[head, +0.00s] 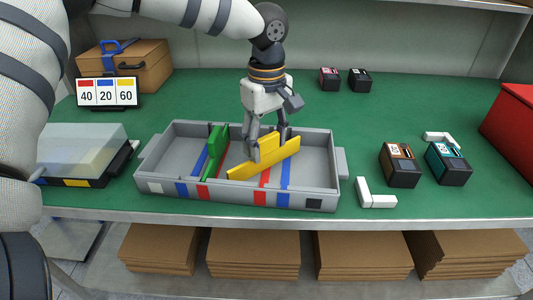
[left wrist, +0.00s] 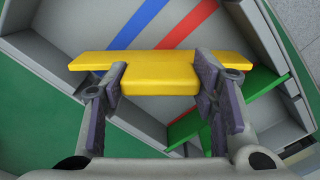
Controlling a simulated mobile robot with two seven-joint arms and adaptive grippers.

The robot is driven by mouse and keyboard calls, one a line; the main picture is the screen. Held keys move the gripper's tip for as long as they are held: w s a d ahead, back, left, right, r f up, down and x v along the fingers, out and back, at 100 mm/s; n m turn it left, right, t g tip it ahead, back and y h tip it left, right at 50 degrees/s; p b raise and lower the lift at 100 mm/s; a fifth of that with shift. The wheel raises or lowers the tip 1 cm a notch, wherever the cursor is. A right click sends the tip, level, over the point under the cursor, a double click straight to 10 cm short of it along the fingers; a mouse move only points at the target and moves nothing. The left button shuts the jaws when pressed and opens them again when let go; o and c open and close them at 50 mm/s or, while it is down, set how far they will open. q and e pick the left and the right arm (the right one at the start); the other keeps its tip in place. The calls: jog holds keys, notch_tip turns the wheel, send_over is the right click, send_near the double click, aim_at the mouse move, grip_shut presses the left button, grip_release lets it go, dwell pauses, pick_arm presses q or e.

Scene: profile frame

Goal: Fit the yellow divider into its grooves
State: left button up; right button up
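The yellow divider (head: 270,157) is in my left gripper (head: 267,148), over the middle of the grey tray (head: 325,192). In the left wrist view, the fingers (left wrist: 160,88) press on both ends of the raised middle part of the yellow divider (left wrist: 160,62). The divider lies at an angle to the red and blue stripes of the tray. How far its lower edge is above the tray floor is hard to tell. A green divider (head: 215,150) stands upright in the left part of the tray. The grooves are not clearly visible. My right gripper is out of view.
A card (head: 107,93) reads 40, 20, 60. A clear-lidded case (head: 85,150) stands left of the tray. Dark boxes (head: 400,165) and white corner pieces (head: 375,195) lie right. A red bin (head: 512,125) is at the far right.

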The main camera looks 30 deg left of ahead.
pick_arm(q)
jog(key=c, duration=0.3)
jog(key=shift+r, duration=0.3)
notch_tip(320, 180, up, 3)
jog(key=s+d+r+p, duration=0.2)
jog(key=s+d+r, duration=0.5)
jog(key=s+r, duration=0.3)
jog(key=w+a+n, duration=0.2)
jog(key=w+n, duration=0.1)
jog(key=w+a+f+n, duration=0.1)
jog(key=w+a+n, duration=0.1)
jog(key=w+n, duration=0.1)
jog(key=w+a+f+n, duration=0.1)
jog(key=w+a+n, duration=0.2)
jog(key=w, duration=0.1)
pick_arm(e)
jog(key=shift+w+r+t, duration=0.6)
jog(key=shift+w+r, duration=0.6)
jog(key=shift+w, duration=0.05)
